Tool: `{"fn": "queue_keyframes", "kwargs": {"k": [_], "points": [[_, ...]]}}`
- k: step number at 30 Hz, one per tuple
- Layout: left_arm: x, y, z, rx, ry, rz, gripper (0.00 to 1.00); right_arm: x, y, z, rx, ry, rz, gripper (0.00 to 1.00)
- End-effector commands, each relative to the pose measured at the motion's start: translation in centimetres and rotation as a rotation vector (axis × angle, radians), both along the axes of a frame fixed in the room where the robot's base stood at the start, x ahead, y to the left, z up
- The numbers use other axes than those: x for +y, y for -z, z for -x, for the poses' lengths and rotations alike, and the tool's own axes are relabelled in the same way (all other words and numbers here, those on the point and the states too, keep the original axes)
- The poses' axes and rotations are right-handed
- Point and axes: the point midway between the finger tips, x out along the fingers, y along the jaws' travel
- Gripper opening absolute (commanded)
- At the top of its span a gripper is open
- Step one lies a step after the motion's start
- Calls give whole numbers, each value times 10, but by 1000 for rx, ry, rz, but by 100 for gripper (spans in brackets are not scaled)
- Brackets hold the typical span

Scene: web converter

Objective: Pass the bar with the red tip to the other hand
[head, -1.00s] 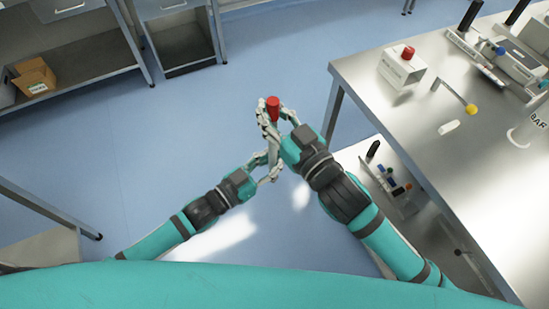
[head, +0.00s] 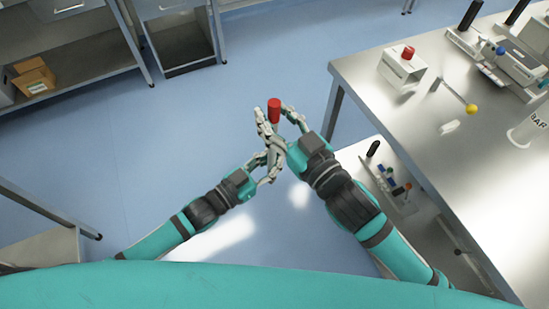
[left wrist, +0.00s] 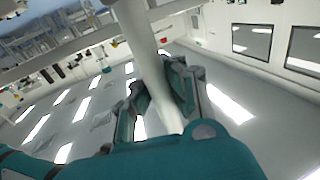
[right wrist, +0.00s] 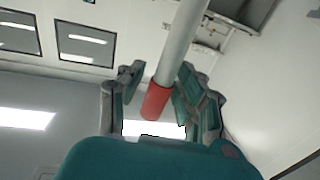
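The pale bar with the red tip (head: 274,110) stands roughly upright between my two hands in the head view, red end up. My left gripper (head: 268,160) is the lower one and is shut on the bar's pale shaft. In the left wrist view, the shaft (left wrist: 142,40) runs between my left fingers (left wrist: 158,95). My right gripper (head: 278,120) is above it, its fingers spread on either side of the bar near the red end. In the right wrist view, the red tip (right wrist: 155,102) lies between my right fingers (right wrist: 160,80), with a gap beside it.
A metal table (head: 385,112) stands at the right with a white box with a red button (head: 403,66) and lab devices. A lower shelf (head: 352,160) is close beside my right arm. A shelf with a cardboard box (head: 34,78) is at the upper left. Blue floor is clear between.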

Motion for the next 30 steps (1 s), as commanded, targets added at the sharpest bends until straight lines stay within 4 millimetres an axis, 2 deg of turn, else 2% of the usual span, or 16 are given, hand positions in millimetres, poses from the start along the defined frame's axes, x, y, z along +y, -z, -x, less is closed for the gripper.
{"fn": "queue_keyframes", "kwargs": {"k": [10, 15, 20, 23, 25, 29, 30], "points": [[0, -1, 0, -1, 0, 1, 0, -48, 1, 58, 3, -1, 4, 34], [0, -1, 0, -1, 0, 1, 0, -60, 1, 72, 2, 0, 2, 34], [0, -1, 0, -1, 0, 1, 0, -66, 5, 75, 6, 5, 9, 34], [0, 0, 0, -1, 0, 1, 0, -69, 24, 66, 27, 25, 32, 34], [0, 0, 0, -1, 0, 1, 0, -74, 47, 56, 53, 49, 63, 34], [0, -1, 0, -1, 0, 1, 0, -89, 107, 34, 126, 108, 137, 34], [0, -1, 0, -1, 0, 1, 0, -96, 127, 28, 152, 127, 160, 34]]}}
